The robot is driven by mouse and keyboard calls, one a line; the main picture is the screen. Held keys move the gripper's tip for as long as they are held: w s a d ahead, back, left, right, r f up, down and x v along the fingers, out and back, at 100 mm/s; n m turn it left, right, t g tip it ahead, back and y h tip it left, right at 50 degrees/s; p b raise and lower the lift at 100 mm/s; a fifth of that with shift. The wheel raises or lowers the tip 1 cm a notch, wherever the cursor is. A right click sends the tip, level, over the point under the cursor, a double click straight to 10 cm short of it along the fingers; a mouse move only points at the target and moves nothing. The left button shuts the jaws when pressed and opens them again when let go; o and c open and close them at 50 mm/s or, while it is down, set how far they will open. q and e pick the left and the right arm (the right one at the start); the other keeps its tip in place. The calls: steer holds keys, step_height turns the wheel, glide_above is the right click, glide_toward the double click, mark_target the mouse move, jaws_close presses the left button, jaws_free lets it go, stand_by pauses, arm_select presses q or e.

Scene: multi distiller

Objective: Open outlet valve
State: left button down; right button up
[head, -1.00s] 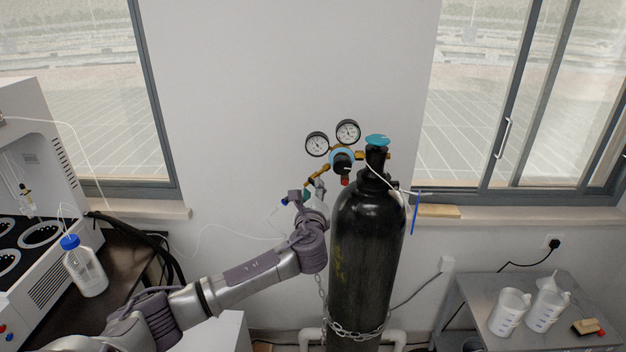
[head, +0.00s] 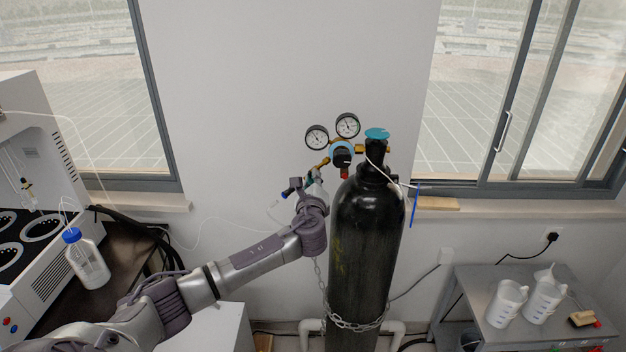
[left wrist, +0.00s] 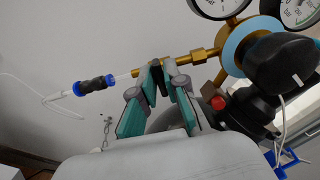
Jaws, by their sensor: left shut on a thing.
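The gas regulator (head: 341,152) with two round gauges is fixed to the top of the black cylinder (head: 366,250). Its brass outlet line (head: 319,167) runs down to the left and ends in a blue-and-black hose fitting (head: 290,188). My left gripper (head: 316,178) is at this outlet line, left of the cylinder neck. In the left wrist view my left gripper (left wrist: 163,68) has its teal fingers close together on the outlet valve, just left of the brass fitting (left wrist: 190,58). The fingertips hide most of the valve. My right gripper is not in view.
The regulator's black knob (left wrist: 285,62) and a red part (left wrist: 218,102) are close to the right of my fingers. A chain (head: 355,326) holds the cylinder. A bench with a capped bottle (head: 87,262) is at left; a metal table (head: 470,290) with jugs is at right.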

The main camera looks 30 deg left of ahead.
arm_select(q)
steer(key=shift+f+n+b, duration=0.15)
steer(key=shift+n+b, duration=3.2)
steer(key=shift+n, duration=1.1)
steer(key=shift+f+n+b, duration=0.1)
steer(key=shift+n+b, duration=3.2)
steer(key=shift+n, duration=1.15)
